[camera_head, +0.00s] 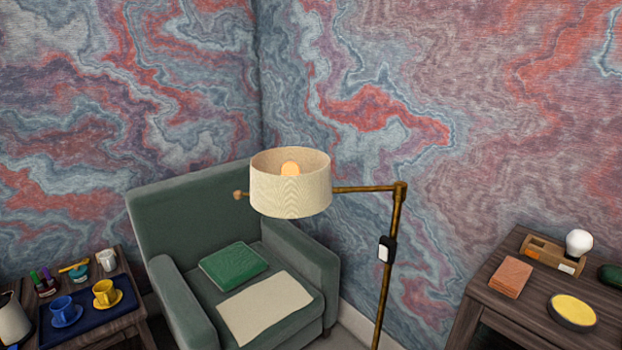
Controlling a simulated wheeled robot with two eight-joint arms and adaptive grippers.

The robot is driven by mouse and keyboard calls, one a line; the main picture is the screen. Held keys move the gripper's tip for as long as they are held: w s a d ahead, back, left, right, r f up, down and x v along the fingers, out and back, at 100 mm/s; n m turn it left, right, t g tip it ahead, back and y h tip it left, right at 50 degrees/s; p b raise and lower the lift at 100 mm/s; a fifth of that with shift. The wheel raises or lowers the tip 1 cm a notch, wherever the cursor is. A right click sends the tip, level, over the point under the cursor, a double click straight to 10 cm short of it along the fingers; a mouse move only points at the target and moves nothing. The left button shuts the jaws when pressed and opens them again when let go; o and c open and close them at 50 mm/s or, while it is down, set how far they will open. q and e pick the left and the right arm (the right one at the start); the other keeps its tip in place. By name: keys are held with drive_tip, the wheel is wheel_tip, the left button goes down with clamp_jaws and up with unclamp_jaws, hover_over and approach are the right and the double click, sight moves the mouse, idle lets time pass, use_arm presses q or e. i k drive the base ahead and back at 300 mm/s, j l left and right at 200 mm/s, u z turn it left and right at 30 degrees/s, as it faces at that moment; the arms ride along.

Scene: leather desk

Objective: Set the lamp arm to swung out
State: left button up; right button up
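A floor lamp stands in the middle of the view, with a brass pole (387,275) that leans slightly. Its lamp arm (362,189) is a brass bar running left from the pole's top joint to a cream drum shade (290,190). A lit bulb (290,168) shows inside the shade. A small knob (238,195) sticks out on the shade's left side. The shade hangs in front of the green armchair's back. A black and white switch box (385,249) is on the pole. Neither of my grippers is in view.
A green armchair (165,220) holds a green book (233,266) and a cream cloth (270,308). A left table has a blue tray (80,325) with cups. A right wooden desk (480,290) holds a notebook (511,277), a bulb (579,242) and a yellow-topped dish (572,311).

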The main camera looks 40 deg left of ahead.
sight(273, 193)
drive_tip(key=u, duration=1.9)
